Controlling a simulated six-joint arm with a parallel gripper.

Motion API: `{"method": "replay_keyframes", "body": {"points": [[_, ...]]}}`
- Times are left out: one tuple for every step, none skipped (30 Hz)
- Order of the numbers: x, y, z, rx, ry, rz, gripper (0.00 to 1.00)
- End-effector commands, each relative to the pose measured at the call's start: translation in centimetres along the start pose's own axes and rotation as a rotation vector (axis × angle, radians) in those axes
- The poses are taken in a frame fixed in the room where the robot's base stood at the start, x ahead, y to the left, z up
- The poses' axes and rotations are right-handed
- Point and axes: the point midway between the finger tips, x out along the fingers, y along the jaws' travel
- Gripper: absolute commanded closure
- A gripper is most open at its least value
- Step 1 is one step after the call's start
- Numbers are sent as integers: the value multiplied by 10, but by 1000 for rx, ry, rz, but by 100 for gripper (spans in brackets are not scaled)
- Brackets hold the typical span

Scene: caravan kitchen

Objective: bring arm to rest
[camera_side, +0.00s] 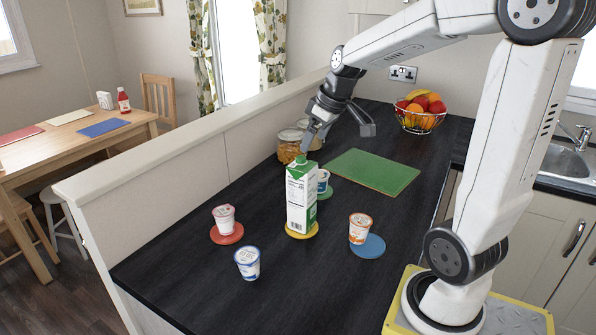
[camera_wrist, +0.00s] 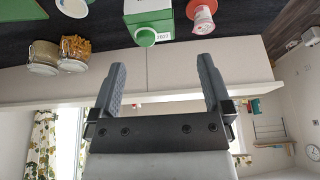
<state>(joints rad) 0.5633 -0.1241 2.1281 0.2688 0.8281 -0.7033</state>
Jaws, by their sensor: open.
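My gripper (camera_side: 338,140) is above the counter, behind and above the green and white carton (camera_side: 301,200). In the wrist view my gripper (camera_wrist: 161,62) has its two fingers wide apart with nothing between them. The carton stands upright on a yellow coaster (camera_side: 302,234); its green cap (camera_wrist: 145,38) shows at the top of the wrist view. Part of my gripper overlaps the glass jars in the side view, and I cannot tell the exact gap.
A pink-labelled cup (camera_side: 224,218) stands on a red coaster, an orange-labelled cup (camera_side: 359,228) on a blue one. A blue-labelled cup (camera_side: 247,263) stands on bare counter. Another cup (camera_side: 323,181) is partly behind the carton. Jars (camera_side: 289,147), a green board (camera_side: 373,171) and a fruit bowl (camera_side: 420,122) stand farther back.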

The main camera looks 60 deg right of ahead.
Motion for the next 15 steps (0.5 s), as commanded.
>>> {"method": "replay_keyframes", "body": {"points": [[8,-8,0,-2,-8,-2,0],[12,-12,0,-1,-12,-1,0],[19,-20,1,1,-17,0,0],[24,-25,1,3,-21,1,0],[30,-31,2,5,-24,3,0],[37,-39,3,7,-30,5,0],[42,-46,4,8,-32,6,0],[48,-52,6,9,-36,7,0],[56,-62,9,11,-42,8,0],[61,-68,11,12,-45,9,0],[67,-75,14,10,-48,10,0],[75,-85,21,11,-61,8,0],[82,-93,27,10,-71,7,0],[88,-100,33,9,-79,6,0],[95,-110,42,7,-90,5,0]]}}
